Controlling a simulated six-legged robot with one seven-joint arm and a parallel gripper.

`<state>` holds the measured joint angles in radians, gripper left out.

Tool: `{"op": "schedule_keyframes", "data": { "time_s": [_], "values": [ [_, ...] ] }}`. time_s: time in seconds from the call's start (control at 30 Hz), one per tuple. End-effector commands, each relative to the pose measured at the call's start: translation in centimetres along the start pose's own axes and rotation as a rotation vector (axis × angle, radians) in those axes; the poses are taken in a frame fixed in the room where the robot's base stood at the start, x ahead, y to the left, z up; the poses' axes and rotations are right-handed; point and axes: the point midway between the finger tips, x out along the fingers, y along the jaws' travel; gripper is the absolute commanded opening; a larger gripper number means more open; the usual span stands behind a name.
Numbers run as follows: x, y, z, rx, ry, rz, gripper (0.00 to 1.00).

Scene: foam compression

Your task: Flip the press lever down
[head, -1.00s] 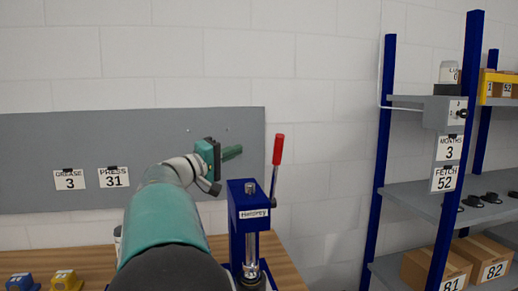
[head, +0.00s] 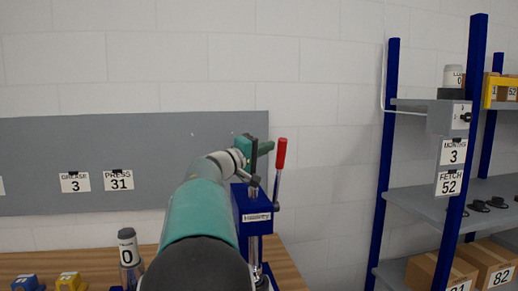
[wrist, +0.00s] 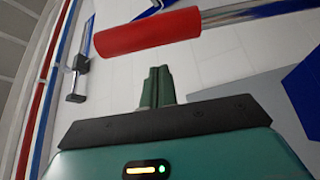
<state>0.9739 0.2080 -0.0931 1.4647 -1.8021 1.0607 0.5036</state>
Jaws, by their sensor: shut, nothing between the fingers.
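The blue press (head: 252,206) stands on the wooden bench. Its lever has a red handle (head: 281,153) and a thin metal shaft, and points up with a slight tilt to the right. My gripper (head: 267,147) is shut and empty, its green fingers just left of the red handle in the head view. In the wrist view the shut fingers (wrist: 157,74) point toward the red handle (wrist: 147,33), which lies across the picture above their tips. A small gap shows between tips and handle there. My arm hides part of the press and bench.
A grey board (head: 60,140) with number cards hangs behind the bench (head: 286,272). A bottle (head: 128,252) marked 0 and small blue and yellow items stand at the left. A blue-post shelf (head: 428,193) with boxes stands at the right. Open space lies between press and shelf.

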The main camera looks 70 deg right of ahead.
Motion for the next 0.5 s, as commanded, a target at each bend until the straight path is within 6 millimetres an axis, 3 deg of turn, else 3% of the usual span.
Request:
{"op": "schedule_keyframes", "data": {
  "time_s": [0.2, 0.5],
  "values": [
    [-0.7, 0.1, 1.9, 0.000, -0.001, 0.001, 0.00],
    [-0.8, 0.0, 2.3, 0.000, -0.001, 0.001, 0.00]
  ]
}}
